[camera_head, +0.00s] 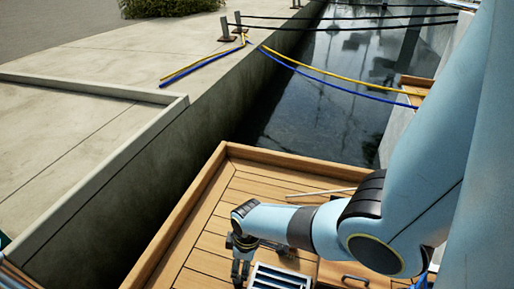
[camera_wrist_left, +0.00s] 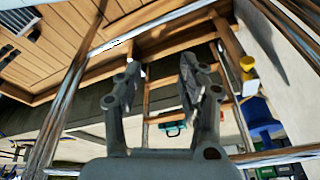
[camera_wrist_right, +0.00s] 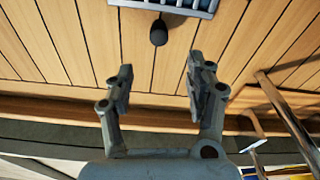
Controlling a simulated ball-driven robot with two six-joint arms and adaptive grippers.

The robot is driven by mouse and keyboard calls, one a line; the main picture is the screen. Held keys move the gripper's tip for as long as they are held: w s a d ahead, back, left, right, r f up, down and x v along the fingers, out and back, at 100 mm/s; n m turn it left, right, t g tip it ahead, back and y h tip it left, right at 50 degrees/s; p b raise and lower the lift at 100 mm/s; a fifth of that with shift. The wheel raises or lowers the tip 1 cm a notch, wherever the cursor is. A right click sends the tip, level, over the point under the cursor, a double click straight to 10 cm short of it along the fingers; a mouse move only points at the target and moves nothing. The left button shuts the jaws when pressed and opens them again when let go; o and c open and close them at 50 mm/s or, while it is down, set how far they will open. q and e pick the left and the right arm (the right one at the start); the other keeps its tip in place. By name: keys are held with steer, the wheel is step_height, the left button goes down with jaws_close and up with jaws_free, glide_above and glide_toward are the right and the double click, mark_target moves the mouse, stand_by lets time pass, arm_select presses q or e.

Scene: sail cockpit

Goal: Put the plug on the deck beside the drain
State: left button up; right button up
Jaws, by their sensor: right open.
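The plug (camera_wrist_right: 158,34) is a small dark rounded piece on the wooden deck, close to the edge of the drain (camera_wrist_right: 170,4) in the right wrist view. I cannot tell whether it touches the drain. The drain is a pale-framed slatted grate, cut off by the top edge there. In the head view the drain (camera_head: 280,279) lies at the bottom, right of my right gripper (camera_head: 240,268). That gripper (camera_wrist_right: 158,82) is open and empty, its fingers pointing toward the plug. My left gripper (camera_wrist_left: 158,78) is open and empty in the left wrist view, away from the drain.
Wooden cockpit coaming (camera_head: 180,215) borders the deck on the left. Beyond it are a dark gap and concrete dock (camera_head: 110,140). A handled hatch (camera_head: 355,279) lies right of the drain. Metal rails (camera_wrist_left: 75,90) and a wooden ladder (camera_wrist_left: 160,98) surround my left gripper.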

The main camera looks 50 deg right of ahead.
steer(key=s+a+r+m, duration=0.1)
steer(key=s+r+m, duration=0.1)
steer(key=s+r, duration=0.3)
steer(key=s+a+r+m+t, duration=0.1)
steer(key=s+r, duration=0.4)
steer(key=r, duration=0.8)
steer(key=s+a+r+m, duration=0.1)
steer(key=s+r+m, duration=0.1)
steer(key=s+r, duration=0.4)
step_height(320, 180, up, 3)
steer(key=shift+r+m+t+h, duration=0.1)
steer(key=shift+m+t+h, duration=0.2)
steer(key=shift+h, duration=0.1)
arm_select(q)
steer(key=shift+f, duration=0.15)
arm_select(e)
steer(key=shift+d, duration=0.1)
